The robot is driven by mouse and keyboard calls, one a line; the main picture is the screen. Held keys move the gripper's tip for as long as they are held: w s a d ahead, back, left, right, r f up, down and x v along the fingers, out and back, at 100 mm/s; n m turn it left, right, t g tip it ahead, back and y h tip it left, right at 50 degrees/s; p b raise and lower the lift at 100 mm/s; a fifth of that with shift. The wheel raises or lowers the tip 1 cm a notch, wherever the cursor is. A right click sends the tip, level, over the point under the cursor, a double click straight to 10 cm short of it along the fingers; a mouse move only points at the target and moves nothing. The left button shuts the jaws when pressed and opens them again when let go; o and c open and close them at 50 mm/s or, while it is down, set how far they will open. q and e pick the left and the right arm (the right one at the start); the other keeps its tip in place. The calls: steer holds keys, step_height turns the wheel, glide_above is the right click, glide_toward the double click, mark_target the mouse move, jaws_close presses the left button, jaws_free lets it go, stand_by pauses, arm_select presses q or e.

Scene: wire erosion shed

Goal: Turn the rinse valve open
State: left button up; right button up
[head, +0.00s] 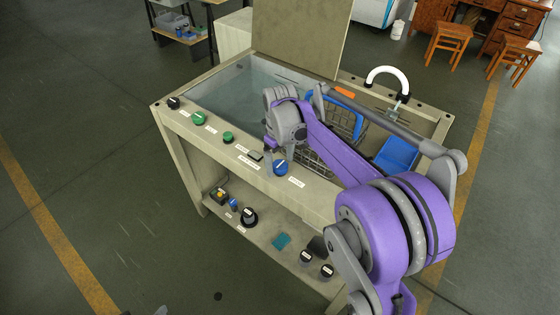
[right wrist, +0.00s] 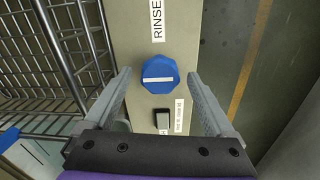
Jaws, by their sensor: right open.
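The rinse valve is a blue knob (head: 280,167) with a white bar on the front rail of the wash bench. In the right wrist view the blue knob (right wrist: 160,75) lies between my fingertips, and its white bar runs crosswise to the rail. A label reading RINSE (right wrist: 157,18) is beside it. My right gripper (head: 269,146) is open over the rail, just behind the knob in the head view. Its fingers stand on either side of the knob with gaps showing. I cannot tell whether they are down at knob height. My left gripper is not clearly seen.
The rail also carries green knobs (head: 198,118), a black knob (head: 173,103) and a dark rocker switch (right wrist: 162,120) near the blue knob. A wire basket (right wrist: 50,60) stands behind the rail. The lower shelf (head: 262,232) holds small items.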

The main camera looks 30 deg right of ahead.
mark_target(280, 165)
step_height(280, 165, up, 11)
steer(key=shift+p, duration=0.35)
steer(key=shift+f, duration=0.1)
stand_by(0.4)
steer(key=s+a+f+m+t, duration=0.1)
steer(key=s+a+f, duration=0.2)
steer(key=s, duration=0.4)
steer(key=s+a+f+m+t, duration=0.1)
steer(key=s+a+f+t, duration=0.1)
steer(key=s+a+f, duration=0.2)
steer(key=s+a+f+t, duration=0.2)
steer(key=s+a+f, duration=0.2)
steer(key=s, duration=0.6)
steer(key=shift+s+m+p, duration=0.3)
steer(key=shift+m+p, duration=0.1)
steer(key=shift+p, duration=0.05)
